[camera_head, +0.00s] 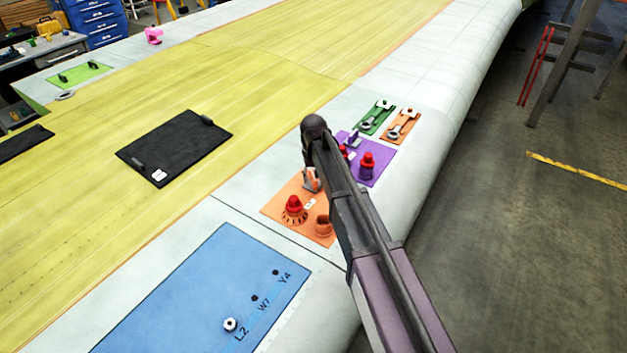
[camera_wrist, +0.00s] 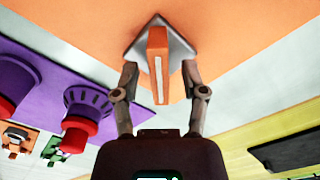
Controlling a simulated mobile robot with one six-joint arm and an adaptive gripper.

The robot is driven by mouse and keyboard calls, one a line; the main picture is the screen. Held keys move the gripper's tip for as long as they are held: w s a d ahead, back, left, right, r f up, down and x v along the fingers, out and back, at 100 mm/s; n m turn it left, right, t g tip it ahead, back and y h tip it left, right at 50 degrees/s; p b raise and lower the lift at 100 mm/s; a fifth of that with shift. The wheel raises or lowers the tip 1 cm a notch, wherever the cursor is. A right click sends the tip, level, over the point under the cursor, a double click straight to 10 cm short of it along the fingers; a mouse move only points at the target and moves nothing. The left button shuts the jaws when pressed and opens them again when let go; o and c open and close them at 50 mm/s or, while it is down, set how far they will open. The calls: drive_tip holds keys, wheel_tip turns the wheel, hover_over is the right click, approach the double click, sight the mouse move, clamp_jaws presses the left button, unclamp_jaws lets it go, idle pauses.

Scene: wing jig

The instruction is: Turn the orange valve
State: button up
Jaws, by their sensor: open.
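The orange valve (camera_wrist: 157,52) is a flat orange handle with a pale stripe on a grey diamond-shaped base, fixed to an orange panel (camera_wrist: 230,22). In the wrist view my gripper (camera_wrist: 161,70) is open, with one finger on each side of the handle. Small gaps seem to show between fingers and handle; I cannot tell whether either touches. In the head view the orange panel (camera_head: 276,209) lies on the wing, and the valve (camera_head: 311,181) shows partly beside my arm. My arm hides the gripper's fingers there.
A red-topped knob (camera_head: 293,205) and an orange cylinder (camera_head: 323,226) stand on the same panel. A purple panel (camera_head: 378,172) with red-topped knobs is close behind. Green (camera_head: 375,122) and orange tool panels lie beyond. A blue panel (camera_head: 200,290) lies in front.

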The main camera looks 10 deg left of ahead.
drive_tip(key=shift+f, duration=0.1)
clamp_jaws()
drive_tip(key=shift+m, duration=0.4)
drive_tip(key=m, duration=0.8)
idle(0.5)
idle(0.5)
